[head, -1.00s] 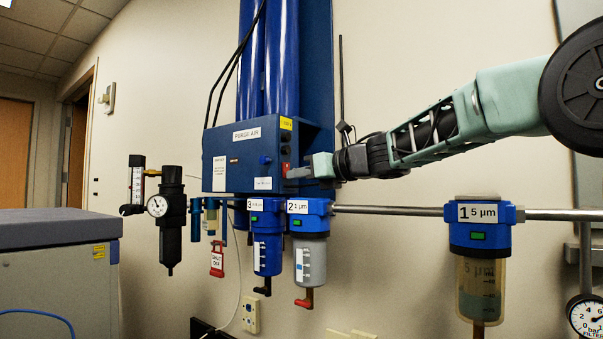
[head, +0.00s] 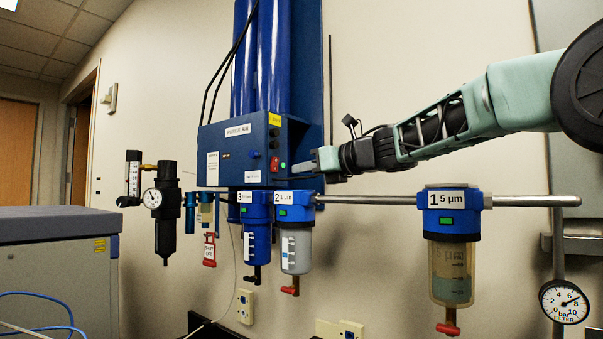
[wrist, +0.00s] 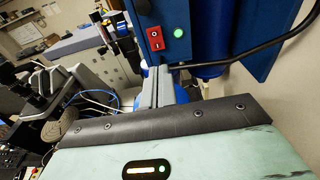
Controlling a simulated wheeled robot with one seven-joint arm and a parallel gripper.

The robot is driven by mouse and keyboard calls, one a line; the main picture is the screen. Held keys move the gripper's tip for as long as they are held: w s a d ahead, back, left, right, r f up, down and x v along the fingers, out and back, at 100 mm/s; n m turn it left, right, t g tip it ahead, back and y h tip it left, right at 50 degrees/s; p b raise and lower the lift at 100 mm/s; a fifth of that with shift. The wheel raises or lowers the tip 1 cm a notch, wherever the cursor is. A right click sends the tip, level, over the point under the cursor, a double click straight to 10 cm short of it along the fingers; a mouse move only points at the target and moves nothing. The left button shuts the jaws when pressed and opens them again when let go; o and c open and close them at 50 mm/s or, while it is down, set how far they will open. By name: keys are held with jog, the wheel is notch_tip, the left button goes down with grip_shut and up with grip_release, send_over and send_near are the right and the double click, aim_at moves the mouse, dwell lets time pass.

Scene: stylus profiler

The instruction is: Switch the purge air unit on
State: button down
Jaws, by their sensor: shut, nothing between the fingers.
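The purge air unit (head: 225,150) is a blue box with a "PURGE AIR" label on the wall. A small green light (wrist: 179,34) glows beside the switch, also in the head view (head: 283,166). My gripper (head: 294,168) is shut and empty, just right of the switch and light. In the wrist view its fingers (wrist: 157,80) lie below the switch, apart from it.
Blue-topped filters (head: 295,213) hang below the unit on a metal pipe (head: 400,200). A larger filter (head: 452,240) stands right, under my arm. A black regulator (head: 166,205) is at left. A black cable (wrist: 250,55) runs near the unit's corner in the wrist view.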

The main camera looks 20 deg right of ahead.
jog(key=shift+s+d+f, duration=0.2)
jog(key=shift+s+f, duration=0.1)
jog(key=shift+f, duration=0.1)
jog(key=f+b+v, duration=0.1)
jog(key=b+v, duration=0.3)
jog(key=v, duration=0.3)
jog(key=shift+s+d+f, duration=0.25)
jog(key=shift+s, duration=0.1)
